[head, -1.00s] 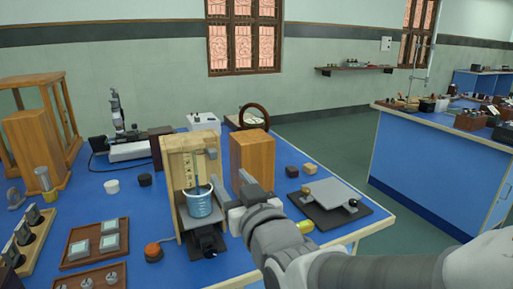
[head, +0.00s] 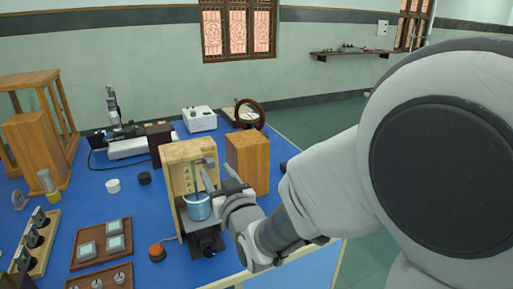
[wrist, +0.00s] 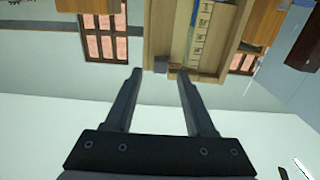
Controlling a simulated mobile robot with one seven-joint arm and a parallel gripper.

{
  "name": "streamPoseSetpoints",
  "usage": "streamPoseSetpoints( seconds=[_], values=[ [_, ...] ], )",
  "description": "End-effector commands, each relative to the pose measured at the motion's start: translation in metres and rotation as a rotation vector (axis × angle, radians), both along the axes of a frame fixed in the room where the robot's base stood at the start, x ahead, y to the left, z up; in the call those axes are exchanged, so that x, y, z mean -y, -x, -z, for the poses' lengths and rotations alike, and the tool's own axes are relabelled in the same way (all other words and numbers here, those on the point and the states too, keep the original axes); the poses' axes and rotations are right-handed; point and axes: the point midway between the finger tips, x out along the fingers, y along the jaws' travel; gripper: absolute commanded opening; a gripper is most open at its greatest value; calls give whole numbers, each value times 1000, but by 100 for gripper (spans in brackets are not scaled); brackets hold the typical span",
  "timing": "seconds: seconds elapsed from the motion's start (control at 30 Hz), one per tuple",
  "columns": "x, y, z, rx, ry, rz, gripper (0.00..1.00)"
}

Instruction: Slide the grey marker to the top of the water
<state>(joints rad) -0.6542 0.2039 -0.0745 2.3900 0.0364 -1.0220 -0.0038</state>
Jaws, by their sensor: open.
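A pale wooden stand (head: 177,159) with a vertical scale (head: 188,177) holds a glass beaker of blue water (head: 198,207). A small grey block, seemingly the grey marker (head: 209,161), sits at the upper right of the stand's front, well above the water. In the wrist view the scene is upside down; the marker (wrist: 160,63) shows just beyond and between my fingertips, beside the scale (wrist: 198,35). My gripper (head: 214,168) is open and empty in front of the stand's right side. It also shows in the wrist view (wrist: 160,72). Contact with the marker is not visible.
A brown wooden box (head: 248,160) stands close right of the stand. A black jack (head: 207,241) is below the beaker, and an orange-topped button (head: 157,251) is at front left. Trays (head: 103,243) lie further left. My arm hides the bench's right side.

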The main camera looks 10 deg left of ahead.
Motion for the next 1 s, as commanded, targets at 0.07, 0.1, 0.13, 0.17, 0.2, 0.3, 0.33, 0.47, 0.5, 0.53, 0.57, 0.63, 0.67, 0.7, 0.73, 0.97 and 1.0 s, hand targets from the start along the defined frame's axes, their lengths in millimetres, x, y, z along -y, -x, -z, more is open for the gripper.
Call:
streamPoseSetpoints(
  seconds=[0.07,0.1,0.13,0.17,0.2,0.3,0.33,0.47,0.5,0.53,0.57,0.63,0.67,0.7,0.73,0.97,1.0],
  values=[
    [-6,-10,0,1,-1,0,55],
    [-8,-14,0,1,-1,0,55],
    [-10,-16,0,1,-1,0,55],
    [-11,-18,0,0,0,0,55],
    [-13,-21,0,-1,1,0,55],
    [-15,-24,0,0,0,0,55],
    [-15,-25,0,1,-1,0,55],
    [-16,-25,0,1,-1,0,55],
    [-16,-25,0,1,-1,0,55],
    [-16,-25,0,1,-1,0,55],
    [-16,-25,0,1,-1,0,55],
    [-16,-25,0,0,0,0,48],
    [-16,-25,0,0,0,0,42],
    [-16,-25,0,0,0,0,35],
    [-16,-25,0,0,0,0,30],
    [-15,-25,0,0,0,0,0],
    [-15,-25,0,0,0,0,0]
  ],
)
